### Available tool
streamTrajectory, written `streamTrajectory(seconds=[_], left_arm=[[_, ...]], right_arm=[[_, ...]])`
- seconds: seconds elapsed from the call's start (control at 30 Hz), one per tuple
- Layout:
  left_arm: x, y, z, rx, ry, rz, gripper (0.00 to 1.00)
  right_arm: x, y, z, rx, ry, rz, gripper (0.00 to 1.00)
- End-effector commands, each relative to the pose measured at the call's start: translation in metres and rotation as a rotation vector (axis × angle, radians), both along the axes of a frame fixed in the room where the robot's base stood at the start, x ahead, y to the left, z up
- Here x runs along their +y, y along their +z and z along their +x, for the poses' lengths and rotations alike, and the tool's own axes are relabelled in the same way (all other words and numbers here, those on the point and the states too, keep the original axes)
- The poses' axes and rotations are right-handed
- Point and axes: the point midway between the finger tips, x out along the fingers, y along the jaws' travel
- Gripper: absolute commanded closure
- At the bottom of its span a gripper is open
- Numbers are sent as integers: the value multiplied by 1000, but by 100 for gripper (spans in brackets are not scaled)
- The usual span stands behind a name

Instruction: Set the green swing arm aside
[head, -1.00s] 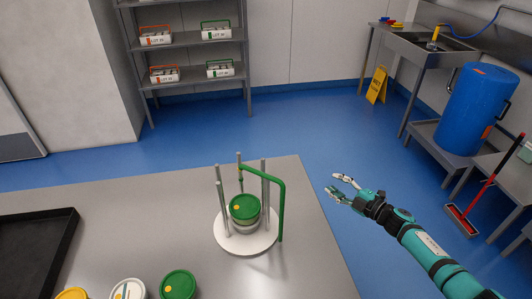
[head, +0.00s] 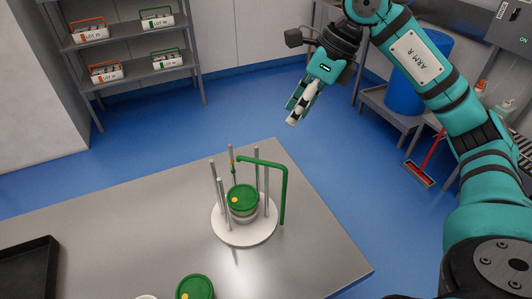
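The green swing arm (head: 284,190) is a bent bar on a white round carrier base (head: 232,236) on the table. It runs from the back post over to the right, then bends down at the right side of the base. Upright grey posts (head: 221,195) surround a tub with a green lid (head: 242,196) and a yellow dot. My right gripper (head: 294,114) hangs above and behind the carrier, to the right, apart from the swing arm, with its fingers pointing down. It holds nothing I can see; its finger gap is unclear. My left gripper is out of view.
The grey table (head: 130,235) has free room left of the carrier. Another green-lidded tub (head: 195,288) stands at the front edge of the view. A black tray (head: 28,268) lies at the left. A shelf (head: 134,71) with labelled carriers stands behind.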

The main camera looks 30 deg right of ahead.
Motion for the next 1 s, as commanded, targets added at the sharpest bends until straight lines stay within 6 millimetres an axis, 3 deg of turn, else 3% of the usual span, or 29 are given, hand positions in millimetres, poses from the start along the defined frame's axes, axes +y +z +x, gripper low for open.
streamTrajectory(seconds=[0.5, 0.7, 1.0], left_arm=[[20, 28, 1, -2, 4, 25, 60], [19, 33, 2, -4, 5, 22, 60], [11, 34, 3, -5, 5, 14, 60]], right_arm=[[40, -98, 19, 4, 3, 5, 66], [48, -119, 24, 2, 2, 5, 66], [50, -125, 25, 0, 1, 4, 66]])
